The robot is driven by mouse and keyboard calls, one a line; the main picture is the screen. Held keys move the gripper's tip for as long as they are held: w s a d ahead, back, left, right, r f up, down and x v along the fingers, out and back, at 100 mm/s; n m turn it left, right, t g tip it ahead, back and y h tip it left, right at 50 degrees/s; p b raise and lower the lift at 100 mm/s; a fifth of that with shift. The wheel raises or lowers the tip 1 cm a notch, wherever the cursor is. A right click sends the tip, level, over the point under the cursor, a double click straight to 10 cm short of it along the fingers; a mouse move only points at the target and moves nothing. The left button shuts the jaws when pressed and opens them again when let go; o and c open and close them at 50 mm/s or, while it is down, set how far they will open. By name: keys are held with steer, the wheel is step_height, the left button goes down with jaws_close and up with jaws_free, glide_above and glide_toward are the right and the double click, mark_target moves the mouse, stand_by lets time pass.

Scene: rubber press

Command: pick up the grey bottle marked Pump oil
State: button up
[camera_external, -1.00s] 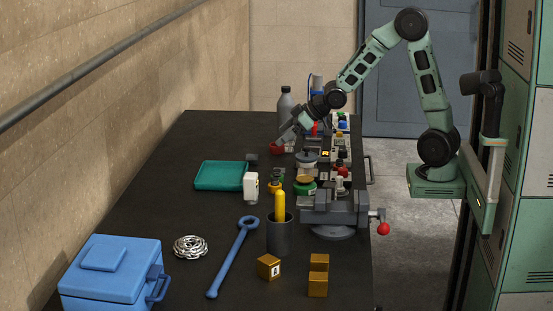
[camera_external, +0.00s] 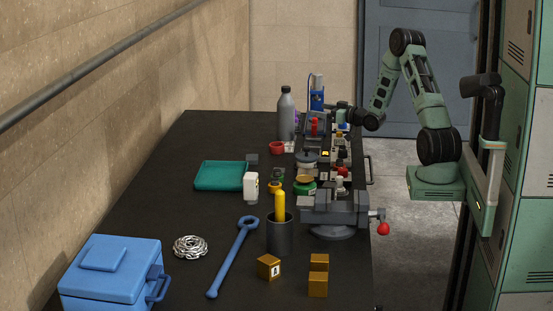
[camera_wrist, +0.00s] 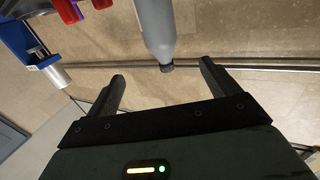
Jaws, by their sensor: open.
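The grey bottle (camera_external: 286,117) stands upright with a dark cap at the far end of the bench in the external view. Its marking cannot be read. In the wrist view the grey bottle (camera_wrist: 155,28) appears upside down, its cap pointing towards the gap between my fingers. My gripper (camera_wrist: 165,86) is open and nothing is between its fingers. In the external view my gripper sits to the right of the bottle, behind the row of items, and its fingertips are hard to make out. The bottle and gripper look apart.
A blue device (camera_external: 317,98) stands between bottle and arm; it is at the left in the wrist view (camera_wrist: 30,45). A red cup (camera_external: 277,148) lies in front of the bottle. A teal tray (camera_external: 220,176) is nearer. The bench left of the bottle is clear.

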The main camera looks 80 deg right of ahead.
steer(key=f, duration=0.1)
steer(key=p, duration=0.3)
glide_toward(282, 107)
steer(key=w+d, duration=0.4)
steer(key=d, duration=0.1)
steer(key=shift+f+p+x, duration=0.25)
steer(key=shift+p+x, duration=0.1)
steer(key=shift+x, duration=0.7)
steer(key=shift+f+p+x, duration=0.25)
steer(key=shift+p+x, duration=0.15)
steer(key=shift+x, duration=0.65)
steer(key=shift+f+p+x, duration=0.25)
steer(key=shift+p+x, duration=0.1)
steer(key=shift+x, duration=0.7)
steer(key=shift+d+r, duration=0.15)
steer(key=shift+d, duration=0.05)
steer(key=c, duration=1.5)
